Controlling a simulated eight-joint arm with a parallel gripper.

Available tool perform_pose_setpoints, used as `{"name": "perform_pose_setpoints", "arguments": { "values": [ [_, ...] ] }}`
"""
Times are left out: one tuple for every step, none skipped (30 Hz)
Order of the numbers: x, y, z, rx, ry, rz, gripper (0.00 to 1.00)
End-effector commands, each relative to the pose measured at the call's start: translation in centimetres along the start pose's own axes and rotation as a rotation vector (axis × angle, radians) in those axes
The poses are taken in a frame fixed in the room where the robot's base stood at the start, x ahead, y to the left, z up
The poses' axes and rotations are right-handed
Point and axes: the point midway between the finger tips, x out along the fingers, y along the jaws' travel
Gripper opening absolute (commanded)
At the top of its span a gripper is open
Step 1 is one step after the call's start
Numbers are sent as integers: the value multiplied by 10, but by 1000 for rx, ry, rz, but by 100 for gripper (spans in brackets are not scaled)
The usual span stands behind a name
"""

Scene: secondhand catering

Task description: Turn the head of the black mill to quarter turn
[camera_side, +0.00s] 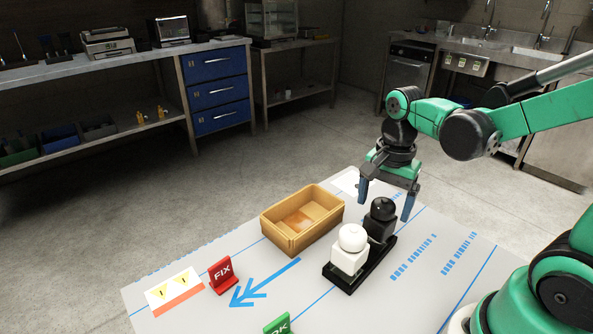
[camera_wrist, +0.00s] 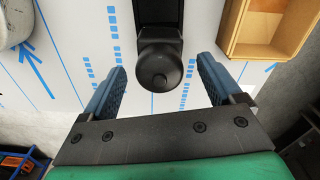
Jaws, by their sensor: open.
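The black mill (camera_side: 380,222) stands upright at the far end of a black tray (camera_side: 341,278), with a rounded head and a small knob on top. The white mill (camera_side: 350,252) stands beside it at the near end of the tray. My gripper (camera_side: 386,204) is open above and around the black mill's head, one blue finger on each side. In the wrist view, the black mill's head (camera_wrist: 159,66) lies between the open fingers of my gripper (camera_wrist: 160,84), with a gap on both sides. Any quarter-turn marking on the mill cannot be made out.
A wooden box (camera_side: 290,238) stands close to the left of the mills. A red FIX sign (camera_side: 222,275) and a green sign (camera_side: 278,325) stand nearer the front. The table (camera_side: 420,285) to the right of the tray is clear, with blue printed marks.

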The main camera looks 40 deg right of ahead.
Motion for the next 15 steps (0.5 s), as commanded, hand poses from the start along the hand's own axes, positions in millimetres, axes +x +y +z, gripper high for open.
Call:
{"name": "perform_pose_setpoints", "arguments": {
  "values": [
    [-4,0,0,0,0,0,86],
    [-7,0,0,0,0,0,86],
    [-11,0,0,0,0,0,86],
    [-15,0,0,0,0,0,86],
    [-18,0,0,0,0,0,86],
    [-23,1,0,0,0,0,86],
    [-27,1,0,0,0,0,86],
    [-30,0,0,0,0,0,86],
    [-35,0,0,0,0,0,86],
    [-38,0,0,0,0,0,86],
    [-41,0,0,0,0,0,86],
    [-44,0,0,0,0,0,86],
    [-46,0,0,0,0,0,86],
    [-48,0,0,0,0,0,86],
    [-50,0,0,0,0,0,86]
  ]
}}
